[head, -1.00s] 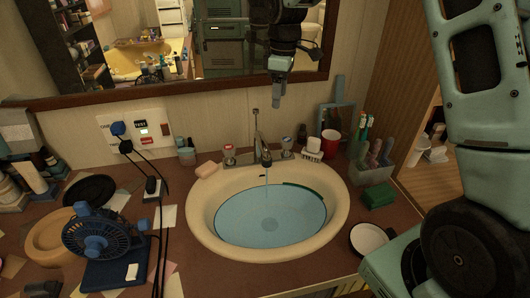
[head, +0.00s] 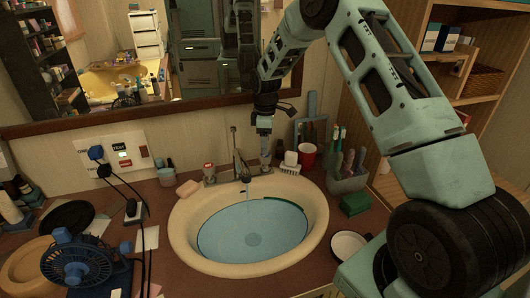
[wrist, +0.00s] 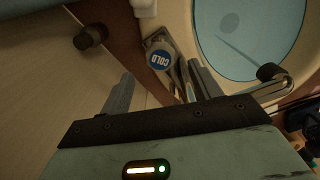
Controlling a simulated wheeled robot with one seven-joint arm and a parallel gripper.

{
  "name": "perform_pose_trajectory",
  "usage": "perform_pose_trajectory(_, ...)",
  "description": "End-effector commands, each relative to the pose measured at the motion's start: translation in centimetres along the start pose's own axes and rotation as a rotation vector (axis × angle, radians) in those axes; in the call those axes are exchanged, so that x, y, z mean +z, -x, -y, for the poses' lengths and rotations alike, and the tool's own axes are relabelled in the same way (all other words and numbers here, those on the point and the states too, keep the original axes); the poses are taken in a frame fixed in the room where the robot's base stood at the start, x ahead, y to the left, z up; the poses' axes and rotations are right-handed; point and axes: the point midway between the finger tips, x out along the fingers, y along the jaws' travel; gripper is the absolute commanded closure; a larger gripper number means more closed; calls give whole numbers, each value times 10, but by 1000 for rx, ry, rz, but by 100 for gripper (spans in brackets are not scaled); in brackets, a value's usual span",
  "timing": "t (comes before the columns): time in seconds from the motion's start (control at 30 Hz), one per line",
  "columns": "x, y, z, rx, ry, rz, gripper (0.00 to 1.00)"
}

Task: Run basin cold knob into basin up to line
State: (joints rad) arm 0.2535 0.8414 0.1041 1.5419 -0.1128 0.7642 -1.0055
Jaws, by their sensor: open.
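The oval cream basin (head: 182,238) holds pale blue water (head: 250,240). A dark green line (head: 287,201) shows on its inner wall at the back right, close to the water's edge. The faucet (head: 239,163) stands behind it, with a thin stream faintly visible below the spout. My gripper (head: 265,158) is lowered over the faucet's right side and hides most of the cold knob there. In the wrist view, the cold knob (wrist: 160,57) has a blue "COLD" cap. It sits just beyond and between the open fingers of my gripper (wrist: 160,82); contact cannot be told.
The red-capped knob (head: 208,170) and a soap bar (head: 187,189) are left of the faucet. A blue fan (head: 78,262) is at front left.

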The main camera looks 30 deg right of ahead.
Motion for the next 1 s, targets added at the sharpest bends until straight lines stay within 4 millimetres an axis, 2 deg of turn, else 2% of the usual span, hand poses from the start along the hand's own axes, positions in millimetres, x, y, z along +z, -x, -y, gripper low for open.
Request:
perform_pose_trajectory(0.1, 0, -22, 1, -4, 1, 2, 37)
perform_pose_trajectory(0.3, -1, -48, 1, -3, 1, 1, 37)
perform_pose_trajectory(0.5, -1, -56, 0, 0, 1, 0, 37)
perform_pose_trajectory(0.73, -1, -57, 0, 0, 1, 0, 37)
perform_pose_trajectory(0.9, -1, -57, 0, 0, 1, 0, 82)
perform_pose_trajectory(1.0, -1, -56, 0, 0, 1, 0, 82)
